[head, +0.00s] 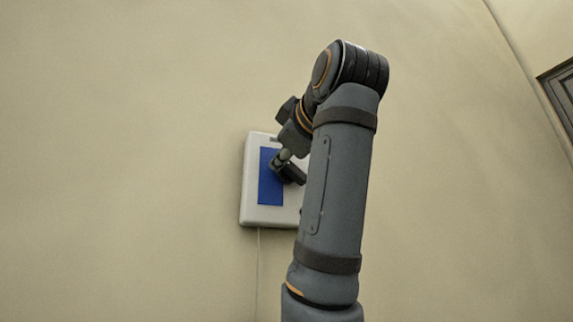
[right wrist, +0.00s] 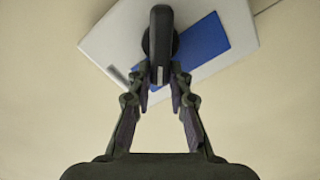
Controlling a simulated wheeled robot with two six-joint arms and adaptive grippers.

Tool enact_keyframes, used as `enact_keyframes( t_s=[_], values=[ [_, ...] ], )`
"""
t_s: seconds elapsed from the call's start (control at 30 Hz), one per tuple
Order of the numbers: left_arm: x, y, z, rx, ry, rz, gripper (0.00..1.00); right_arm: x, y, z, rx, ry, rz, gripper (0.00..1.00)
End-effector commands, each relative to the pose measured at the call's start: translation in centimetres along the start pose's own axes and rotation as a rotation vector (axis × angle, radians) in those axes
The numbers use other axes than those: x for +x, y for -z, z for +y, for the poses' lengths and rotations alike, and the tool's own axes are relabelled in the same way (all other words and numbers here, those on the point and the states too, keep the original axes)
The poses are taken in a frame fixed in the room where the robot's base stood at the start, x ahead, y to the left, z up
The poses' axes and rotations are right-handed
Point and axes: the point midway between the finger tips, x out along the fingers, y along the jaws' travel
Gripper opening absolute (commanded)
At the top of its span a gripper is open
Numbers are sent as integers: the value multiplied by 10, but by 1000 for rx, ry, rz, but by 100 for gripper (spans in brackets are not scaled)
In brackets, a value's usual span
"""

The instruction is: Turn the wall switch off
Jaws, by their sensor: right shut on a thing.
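The wall switch is a white box (head: 249,190) with a blue panel (head: 268,188), fixed to the wall near the middle of the head view. In the right wrist view the white box (right wrist: 115,40) fills the top, with its blue panel (right wrist: 205,45). A dark rounded lever (right wrist: 161,45) stands out in front of the panel. My right gripper (right wrist: 160,82) is shut on the near end of this lever. In the head view my right gripper (head: 281,160) is at the blue panel, and my arm hides the box's right side. My left gripper is out of view.
A thin pale cable (head: 258,270) runs down the wall from the box. The beige wall (head: 120,160) is bare around the switch. A dark-framed panel or window (head: 562,95) shows at the far right edge.

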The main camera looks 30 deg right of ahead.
Motion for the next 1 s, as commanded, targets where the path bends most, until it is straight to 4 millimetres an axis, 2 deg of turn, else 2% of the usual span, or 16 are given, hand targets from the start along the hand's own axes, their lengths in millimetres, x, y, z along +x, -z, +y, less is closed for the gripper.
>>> enact_keyframes(
  t_s=[0.1,0.5,1.0],
  values=[
    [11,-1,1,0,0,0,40,-1,-2,-6,-109,-1,2,0],
    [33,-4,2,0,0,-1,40,0,-4,-15,-449,0,2,0],
    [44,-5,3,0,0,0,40,0,-6,-19,-653,3,1,0]
  ],
)
